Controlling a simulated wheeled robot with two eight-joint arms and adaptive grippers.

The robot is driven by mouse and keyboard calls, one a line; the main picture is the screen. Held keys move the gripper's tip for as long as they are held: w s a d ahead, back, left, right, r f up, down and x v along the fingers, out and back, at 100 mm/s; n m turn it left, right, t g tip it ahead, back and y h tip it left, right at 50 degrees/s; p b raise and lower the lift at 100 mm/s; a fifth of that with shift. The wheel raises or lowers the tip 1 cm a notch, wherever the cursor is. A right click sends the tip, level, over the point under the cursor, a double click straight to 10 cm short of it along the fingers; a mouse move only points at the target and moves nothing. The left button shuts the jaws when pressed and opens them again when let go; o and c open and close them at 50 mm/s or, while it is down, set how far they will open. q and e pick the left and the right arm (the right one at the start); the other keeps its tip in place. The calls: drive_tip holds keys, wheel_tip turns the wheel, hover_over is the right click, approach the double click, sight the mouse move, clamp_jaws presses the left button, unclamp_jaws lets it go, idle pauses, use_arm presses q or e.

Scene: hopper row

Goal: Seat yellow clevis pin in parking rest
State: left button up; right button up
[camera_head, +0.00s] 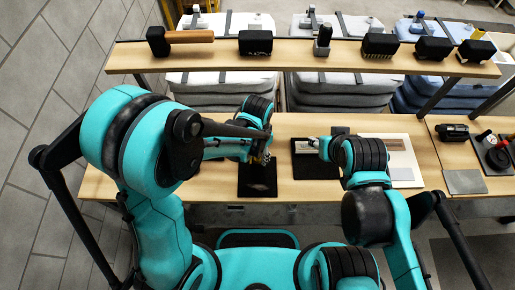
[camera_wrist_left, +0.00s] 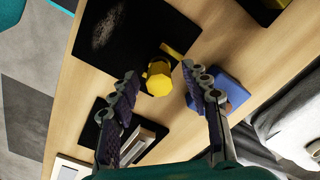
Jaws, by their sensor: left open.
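The yellow clevis pin (camera_wrist_left: 158,80) shows its faceted head in the left wrist view, with a flat yellow piece (camera_wrist_left: 172,50) beside it. My left gripper (camera_wrist_left: 159,74) is open, one finger on each side of the pin in that view; I see no clear contact. In the head view my left gripper (camera_head: 263,157) is above the black mat (camera_head: 258,186), and the pin is mostly hidden there. A blue block (camera_wrist_left: 232,90) lies beyond one finger; I cannot tell whether it is the parking rest. My right gripper (camera_head: 315,142) is near the second black mat, its fingers unclear.
The second black mat (camera_head: 306,171) carries a metal block (camera_wrist_left: 143,139). A white panel (camera_head: 407,175) lies to its right. A raised shelf (camera_head: 210,58) with several black tools spans the back. Bare wood (camera_head: 215,180) lies left of the first mat.

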use_arm(q)
drive_tip(key=shift+f, duration=0.55)
drive_tip(key=shift+c, duration=0.3)
clamp_jaws()
drive_tip(key=c, duration=1)
unclamp_jaws()
drive_tip(key=shift+r, duration=0.2)
clamp_jaws()
drive_tip(key=shift+r+p, duration=0.85)
drive_tip(key=shift+r, duration=0.4)
drive_tip(key=shift+r, duration=0.2)
drive_tip(key=shift+r+p, duration=1.1)
drive_tip(key=shift+r, duration=0.35)
